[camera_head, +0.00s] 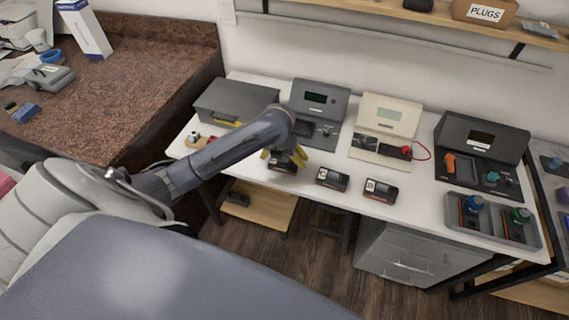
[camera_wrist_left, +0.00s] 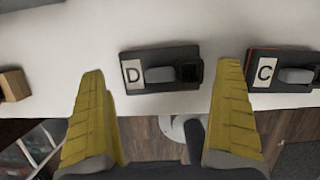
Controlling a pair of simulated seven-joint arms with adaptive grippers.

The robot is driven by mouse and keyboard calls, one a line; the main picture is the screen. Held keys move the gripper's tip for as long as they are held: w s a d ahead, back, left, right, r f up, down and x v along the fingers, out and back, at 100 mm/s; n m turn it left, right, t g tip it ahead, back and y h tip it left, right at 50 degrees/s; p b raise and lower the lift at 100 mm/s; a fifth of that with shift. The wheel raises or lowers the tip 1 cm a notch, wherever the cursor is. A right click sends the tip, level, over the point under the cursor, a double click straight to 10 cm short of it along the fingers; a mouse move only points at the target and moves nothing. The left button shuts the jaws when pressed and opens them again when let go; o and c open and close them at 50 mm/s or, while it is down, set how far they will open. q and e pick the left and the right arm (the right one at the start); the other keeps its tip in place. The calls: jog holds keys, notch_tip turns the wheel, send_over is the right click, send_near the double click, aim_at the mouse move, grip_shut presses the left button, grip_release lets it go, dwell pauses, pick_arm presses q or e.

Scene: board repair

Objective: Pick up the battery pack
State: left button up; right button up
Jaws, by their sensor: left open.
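A dark battery pack marked D (camera_wrist_left: 160,74) lies on the white table's front edge and shows between the two yellow fingertips of my left gripper (camera_wrist_left: 162,100) in the left wrist view. The gripper is open and empty, with one finger on each side of the pack in that view. In the head view my left gripper (camera_head: 284,157) is over this battery pack (camera_head: 283,167) and partly hides it. A second pack, marked C (camera_wrist_left: 288,76), lies to the right. In the head view two more packs (camera_head: 332,179) (camera_head: 380,191) lie in a row to the right.
Behind the packs stand a grey box (camera_head: 236,103), a grey device (camera_head: 319,105), a cream device (camera_head: 386,122) and a dark device (camera_head: 482,155). A grey tray (camera_head: 492,220) with blue and green items is at the right. A small wooden block (camera_wrist_left: 14,85) lies at the left.

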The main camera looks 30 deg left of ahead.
pick_arm(q)
jog(key=shift+x, duration=0.9)
jog(key=shift+c, duration=0.2)
jog(key=c, duration=1)
jog(key=shift+s+f, duration=0.1)
jog(key=shift+c, duration=1)
